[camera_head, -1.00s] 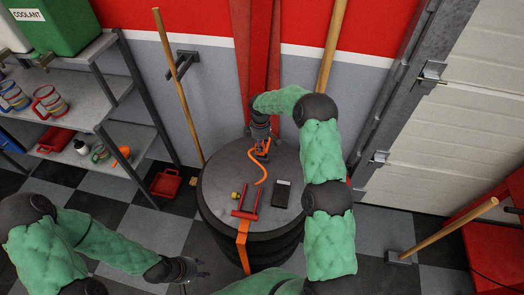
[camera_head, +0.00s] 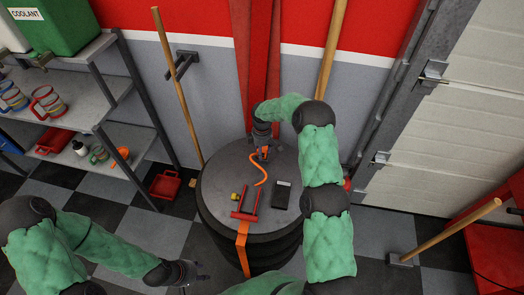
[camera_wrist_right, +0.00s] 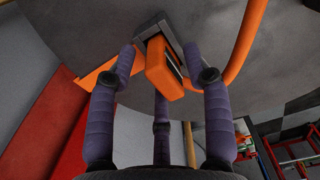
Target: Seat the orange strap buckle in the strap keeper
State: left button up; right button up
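The orange buckle (camera_wrist_right: 168,78) is a blocky piece at the far edge of the round dark top; it shows small in the head view (camera_head: 264,152). It sits against a grey angled bracket (camera_wrist_right: 172,32), possibly the strap keeper; I cannot tell whether it is seated. My right gripper (camera_wrist_right: 160,55) has its fingers spread around the buckle, with gaps visible at the sides. An orange band (camera_wrist_right: 92,76) and an orange cord (camera_wrist_right: 243,55) run beside it. My left gripper (camera_head: 204,272) is low at the front left, empty, its fingers apart.
The round top (camera_head: 222,190) of the dark stack also carries a red frame (camera_head: 246,203) and a small dark box (camera_head: 282,195). An orange strap (camera_head: 242,250) hangs down its front. A shelf (camera_head: 85,110) stands left. Wooden poles (camera_head: 180,90) lean at the wall behind.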

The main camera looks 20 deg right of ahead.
jog(key=shift+r, duration=0.5)
notch_tip(320, 180, up, 11)
jog(key=p, duration=0.3)
jog(key=shift+r, duration=0.15)
